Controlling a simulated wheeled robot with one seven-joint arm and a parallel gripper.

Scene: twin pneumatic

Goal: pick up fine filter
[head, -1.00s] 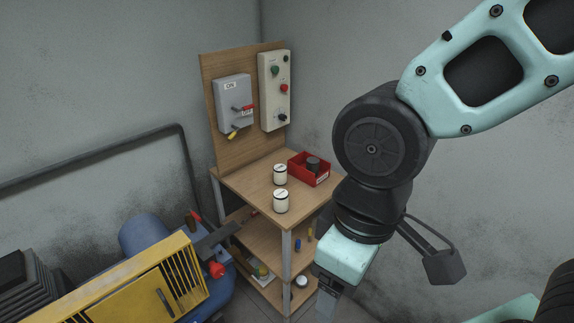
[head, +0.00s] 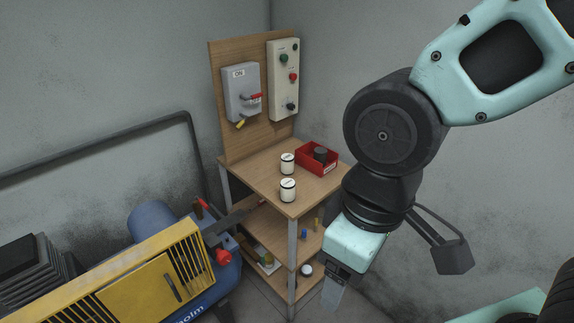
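Two white cylinders with dark bands stand upright on the top shelf of a wooden stand. One white cylinder (head: 287,163) is at the back, the other white cylinder (head: 288,190) nearer the front edge. They look alike, and their labels are too small to read, so I cannot tell which is the fine filter. A dark cylinder (head: 320,154) sits in a red bin behind them. My gripper (head: 334,296) hangs low to the right of the stand, pointing down, apart from all of these. Its fingers show edge-on, so its opening is unclear.
The wooden stand (head: 262,177) has lower shelves with small parts. The red bin (head: 328,166) is at its back right. A switch box (head: 241,92) and button panel (head: 284,80) are on the backboard. A blue compressor with a yellow cover (head: 135,280) fills the lower left.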

